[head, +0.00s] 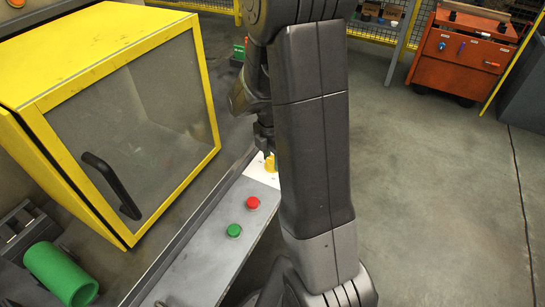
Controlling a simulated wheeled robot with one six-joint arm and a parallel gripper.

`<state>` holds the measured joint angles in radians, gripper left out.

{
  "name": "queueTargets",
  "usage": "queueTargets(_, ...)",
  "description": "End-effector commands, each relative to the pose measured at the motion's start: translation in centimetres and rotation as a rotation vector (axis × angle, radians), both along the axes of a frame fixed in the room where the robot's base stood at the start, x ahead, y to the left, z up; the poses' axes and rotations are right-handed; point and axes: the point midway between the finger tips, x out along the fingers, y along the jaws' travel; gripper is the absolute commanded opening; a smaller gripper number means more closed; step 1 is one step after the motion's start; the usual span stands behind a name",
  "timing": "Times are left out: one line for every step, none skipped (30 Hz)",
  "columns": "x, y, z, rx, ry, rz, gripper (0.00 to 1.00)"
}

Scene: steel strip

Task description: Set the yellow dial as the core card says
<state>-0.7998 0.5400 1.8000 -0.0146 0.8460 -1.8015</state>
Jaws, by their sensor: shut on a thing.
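The yellow dial (271,163) sits on a white plate (259,173) at the far end of a grey steel strip, partly hidden by my arm. My gripper (267,153) points down at the dial and is shut on it. The gripper is small and dark here, so its fingers are hard to make out. The dial's setting and any marks on the plate are too small to read. I cannot make out a core card.
A red button (253,203) and a green button (233,230) are on the steel strip (200,265). A yellow-framed cabinet (70,50) with a clear door and black handle stands left. A green cylinder (60,273) lies lower left. An orange cabinet (462,55) stands far right; floor between is clear.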

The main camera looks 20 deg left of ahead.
Motion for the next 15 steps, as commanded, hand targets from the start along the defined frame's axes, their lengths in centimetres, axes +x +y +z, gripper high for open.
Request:
queueTargets(0.00, 0.00, 0.04, 0.000, 0.000, -0.005, 0.16)
queueTargets(0.01, 0.00, 0.04, 0.000, 0.000, -0.010, 0.16)
queueTargets(0.01, 0.00, 0.05, 0.000, 0.000, -0.018, 0.16)
queueTargets(0.01, 0.00, 0.06, 0.000, 0.000, -0.026, 0.16)
queueTargets(0.01, 0.00, 0.07, 0.000, 0.000, -0.035, 0.16)
queueTargets(0.02, -0.01, 0.08, 0.000, 0.000, -0.051, 0.16)
queueTargets(0.02, -0.01, 0.09, 0.000, 0.000, -0.065, 0.16)
queueTargets(0.03, -0.01, 0.10, 0.000, 0.000, -0.079, 0.16)
queueTargets(0.03, -0.01, 0.11, 0.000, 0.000, -0.103, 0.16)
queueTargets(0.04, -0.02, 0.12, 0.000, -0.001, -0.122, 0.16)
queueTargets(0.04, -0.02, 0.12, 0.000, 0.000, -0.142, 0.16)
queueTargets(0.05, -0.02, 0.13, -0.001, 0.001, -0.173, 0.16)
queueTargets(0.05, -0.03, 0.14, -0.001, 0.000, -0.197, 0.16)
queueTargets(0.05, -0.03, 0.14, -0.001, 0.000, -0.222, 0.16)
queueTargets(0.06, -0.04, 0.14, -0.001, 0.000, -0.257, 0.16)
